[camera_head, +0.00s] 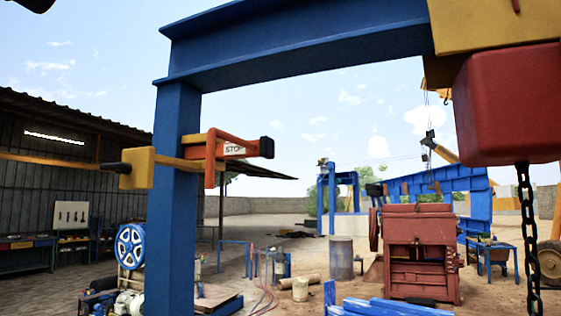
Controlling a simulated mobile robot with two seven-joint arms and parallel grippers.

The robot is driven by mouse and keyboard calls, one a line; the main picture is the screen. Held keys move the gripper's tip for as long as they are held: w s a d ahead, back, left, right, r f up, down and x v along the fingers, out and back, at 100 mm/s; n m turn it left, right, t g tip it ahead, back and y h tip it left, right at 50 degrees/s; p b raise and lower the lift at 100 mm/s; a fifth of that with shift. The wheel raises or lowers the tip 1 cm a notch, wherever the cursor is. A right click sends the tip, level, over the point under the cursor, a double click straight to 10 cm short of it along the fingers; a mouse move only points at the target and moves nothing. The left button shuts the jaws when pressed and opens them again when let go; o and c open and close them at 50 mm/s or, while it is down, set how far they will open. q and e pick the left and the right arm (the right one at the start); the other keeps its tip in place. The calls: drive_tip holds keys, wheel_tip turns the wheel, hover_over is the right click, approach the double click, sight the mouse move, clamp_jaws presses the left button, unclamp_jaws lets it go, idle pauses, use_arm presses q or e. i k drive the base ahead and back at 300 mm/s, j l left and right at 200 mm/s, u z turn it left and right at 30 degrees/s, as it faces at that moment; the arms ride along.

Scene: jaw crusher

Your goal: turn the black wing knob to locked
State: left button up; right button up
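A black knob-like piece (112,167) sticks out to the left from a yellow block (137,168) on a bar at the left of the blue post (176,200). It may be the black wing knob; its wings and its lock setting cannot be made out. Another black piece (266,147) sits at the right end of an orange bent handle (238,141), beside a small STOP sign (235,149), on the post's right side. Neither of my grippers can be made out in this view, and nothing is seen touching the knob.
A blue overhead beam (300,45) joins the post. A red hoist block (507,105) with a hanging black chain (526,225) fills the right. A red crusher (418,255) stands on the ground beyond. A blue wheel (130,246) and machinery are at lower left.

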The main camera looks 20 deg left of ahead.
sight(118, 167)
drive_tip(key=j+u, duration=0.1)
drive_tip(key=u, duration=0.35)
drive_tip(key=i+u, duration=0.1)
drive_tip(key=u, duration=0.3)
drive_tip(key=j+u, duration=0.1)
drive_tip(key=u, duration=0.35)
drive_tip(key=i+l, duration=0.05)
